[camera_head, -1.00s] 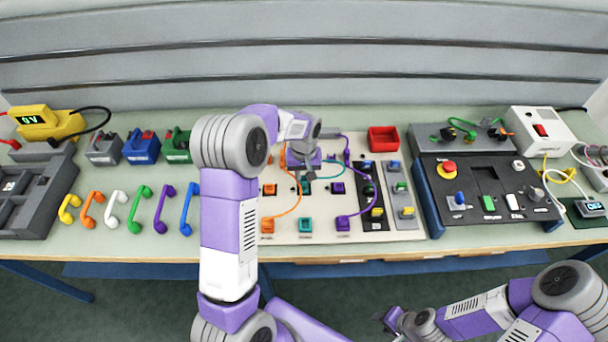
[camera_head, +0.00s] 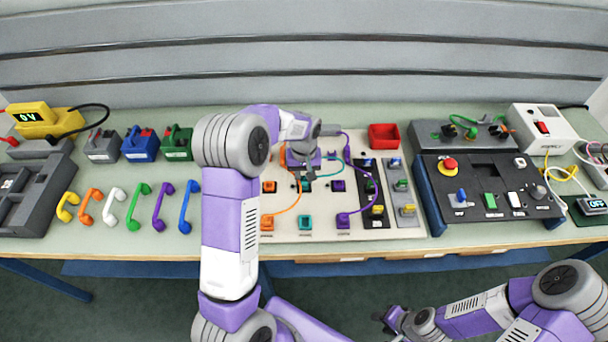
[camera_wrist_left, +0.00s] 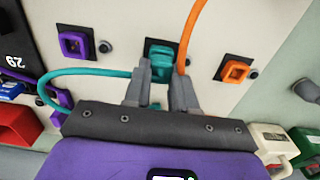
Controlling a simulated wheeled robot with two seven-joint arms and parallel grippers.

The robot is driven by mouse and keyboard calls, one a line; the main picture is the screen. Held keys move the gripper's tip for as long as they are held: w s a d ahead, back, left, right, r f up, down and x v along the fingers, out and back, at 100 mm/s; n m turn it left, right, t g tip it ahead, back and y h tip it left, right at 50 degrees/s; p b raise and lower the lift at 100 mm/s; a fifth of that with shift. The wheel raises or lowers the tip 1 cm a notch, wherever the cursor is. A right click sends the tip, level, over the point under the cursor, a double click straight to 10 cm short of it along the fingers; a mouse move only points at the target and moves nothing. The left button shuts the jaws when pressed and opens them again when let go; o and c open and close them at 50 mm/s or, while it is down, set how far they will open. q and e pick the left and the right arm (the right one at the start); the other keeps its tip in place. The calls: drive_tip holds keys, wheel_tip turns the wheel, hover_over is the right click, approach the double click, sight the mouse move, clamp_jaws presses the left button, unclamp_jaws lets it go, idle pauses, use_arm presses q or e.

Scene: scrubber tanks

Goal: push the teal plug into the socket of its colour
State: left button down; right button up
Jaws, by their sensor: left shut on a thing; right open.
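My left gripper (camera_head: 308,178) is over the middle of the pale board (camera_head: 322,231), pointing down. In the left wrist view its fingers (camera_wrist_left: 161,75) are shut on the teal plug, whose body is mostly hidden between them. The teal cable (camera_wrist_left: 85,73) runs from the plug to the left there. A teal socket (camera_wrist_left: 158,48) lies right at the fingertips, in the same row as a purple socket (camera_wrist_left: 75,43) and an orange socket (camera_wrist_left: 235,71). I cannot tell whether the plug touches or enters it. My right gripper (camera_head: 385,317) is open and empty, low at the front.
Another teal block (camera_head: 305,222) sits in the board's front row, between orange and purple ones with cables. The orange cable (camera_wrist_left: 190,32) passes close to the fingers. Coloured handles (camera_head: 138,206) lie left.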

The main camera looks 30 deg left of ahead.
use_arm(q)
drive_tip(key=shift+f, duration=0.25)
drive_tip(key=shift+c, duration=1.8)
unclamp_jaws()
drive_tip(key=shift+r, duration=0.1)
wheel_tip(320, 180, up, 9)
drive_tip(key=p, duration=0.6)
drive_tip(key=shift+f, duration=0.3)
